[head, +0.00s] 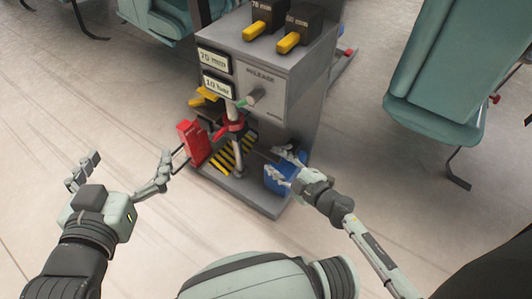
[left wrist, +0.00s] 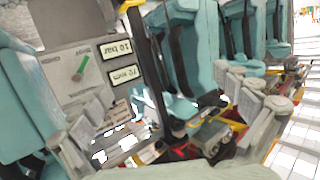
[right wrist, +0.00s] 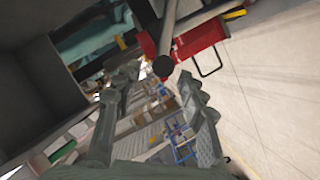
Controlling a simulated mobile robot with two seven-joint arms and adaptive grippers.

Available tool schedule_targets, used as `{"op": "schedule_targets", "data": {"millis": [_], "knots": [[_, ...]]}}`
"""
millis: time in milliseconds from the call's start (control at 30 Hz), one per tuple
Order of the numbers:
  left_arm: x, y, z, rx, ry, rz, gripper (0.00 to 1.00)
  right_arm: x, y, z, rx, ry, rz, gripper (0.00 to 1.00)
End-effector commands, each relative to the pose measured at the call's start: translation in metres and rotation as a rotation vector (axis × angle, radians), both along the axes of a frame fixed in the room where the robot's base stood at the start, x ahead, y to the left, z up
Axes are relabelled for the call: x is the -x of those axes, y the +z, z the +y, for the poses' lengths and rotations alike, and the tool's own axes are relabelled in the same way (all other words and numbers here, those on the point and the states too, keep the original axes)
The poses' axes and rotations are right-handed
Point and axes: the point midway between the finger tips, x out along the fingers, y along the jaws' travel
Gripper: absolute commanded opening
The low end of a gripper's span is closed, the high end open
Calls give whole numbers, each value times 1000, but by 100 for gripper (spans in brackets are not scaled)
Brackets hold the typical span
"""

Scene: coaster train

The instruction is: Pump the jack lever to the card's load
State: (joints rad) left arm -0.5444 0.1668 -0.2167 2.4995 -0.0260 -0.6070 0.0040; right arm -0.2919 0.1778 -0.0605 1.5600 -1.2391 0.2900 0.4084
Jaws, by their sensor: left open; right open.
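A grey jack stand (head: 285,75) carries two white label plates, one reading about 70 mm (head: 213,60) and one reading 10 bar (head: 217,87). Both plates also show in the left wrist view. A grey knob with a green-tipped bar (head: 240,103) sits beside them under small lettering. Below is a red collar on a silver post (head: 238,160); I cannot tell which part is the lever. My left gripper (head: 129,160) is open and empty, left of the stand. My right gripper (head: 278,163) is open beside the post. A round-ended dark rod (right wrist: 163,67) shows near its fingertips.
A red box (head: 193,143) stands at the base's left, a blue box (head: 285,172) at its right under my right gripper. Yellow-handled black blocks (head: 290,40) sit on top. Teal seats (head: 440,75) stand at right and behind. Floor at left front is clear.

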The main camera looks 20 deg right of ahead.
Motion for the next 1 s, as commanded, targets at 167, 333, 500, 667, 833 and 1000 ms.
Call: {"op": "schedule_targets", "data": {"millis": [167,333,500,667,833,1000], "knots": [[-2,19,-12,43,-22,-93,100,-27,-8,10,-2,-1,-2,41],[-3,34,-19,73,-35,-158,100,-41,-12,16,-1,1,0,41],[-3,39,-21,81,-38,-175,100,-44,-13,17,-2,0,1,41],[-3,39,-20,81,-38,-175,100,-44,-12,17,-2,1,1,40],[-3,38,-20,80,-38,-175,100,-44,-12,17,-2,1,1,19],[-3,39,-20,80,-38,-175,100,-44,-12,17,-2,1,1,0]]}}
